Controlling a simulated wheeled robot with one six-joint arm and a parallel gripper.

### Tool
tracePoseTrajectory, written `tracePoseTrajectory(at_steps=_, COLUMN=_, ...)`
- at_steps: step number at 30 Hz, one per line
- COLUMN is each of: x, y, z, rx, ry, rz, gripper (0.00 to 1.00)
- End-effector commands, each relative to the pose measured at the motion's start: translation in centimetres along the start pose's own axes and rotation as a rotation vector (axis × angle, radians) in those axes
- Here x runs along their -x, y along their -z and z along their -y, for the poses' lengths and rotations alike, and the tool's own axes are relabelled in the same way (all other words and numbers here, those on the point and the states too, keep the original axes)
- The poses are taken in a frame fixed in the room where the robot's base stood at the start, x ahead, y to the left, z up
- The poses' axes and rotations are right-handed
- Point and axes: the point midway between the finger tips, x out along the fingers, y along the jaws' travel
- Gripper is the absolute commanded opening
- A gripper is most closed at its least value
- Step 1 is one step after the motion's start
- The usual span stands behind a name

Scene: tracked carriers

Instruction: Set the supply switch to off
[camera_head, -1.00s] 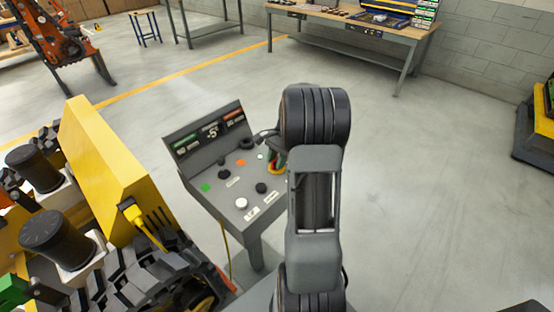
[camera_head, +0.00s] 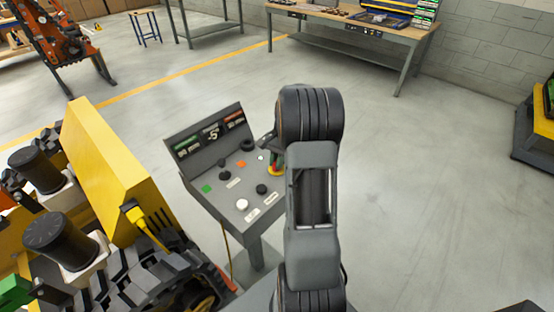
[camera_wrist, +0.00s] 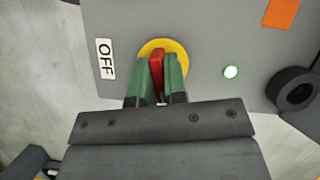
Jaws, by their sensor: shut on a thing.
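The supply switch is a red handle (camera_wrist: 157,73) on a round yellow disc (camera_wrist: 176,48), set in the grey panel. A white label reading OFF (camera_wrist: 106,59) lies to the left of the disc in the wrist view. The handle runs roughly up and down in that view, not towards the label. My gripper (camera_wrist: 158,80) has its green fingers on both sides of the handle and is shut on it. In the head view, the yellow disc (camera_head: 275,173) shows at the panel's right edge, partly hidden by my gripper and arm.
The grey control console (camera_head: 223,179) carries several buttons, knobs and a top display. A yellow tracked machine (camera_head: 112,165) stands close on the left.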

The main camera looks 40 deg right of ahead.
Motion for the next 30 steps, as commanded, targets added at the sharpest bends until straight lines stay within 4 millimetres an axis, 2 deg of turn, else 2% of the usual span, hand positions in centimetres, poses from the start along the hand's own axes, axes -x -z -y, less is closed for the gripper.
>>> tracePoseTrajectory(at_steps=30, x=0.11, y=-0.05, z=0.10, rx=0.886, ry=-0.367, rz=-0.003, gripper=0.00)
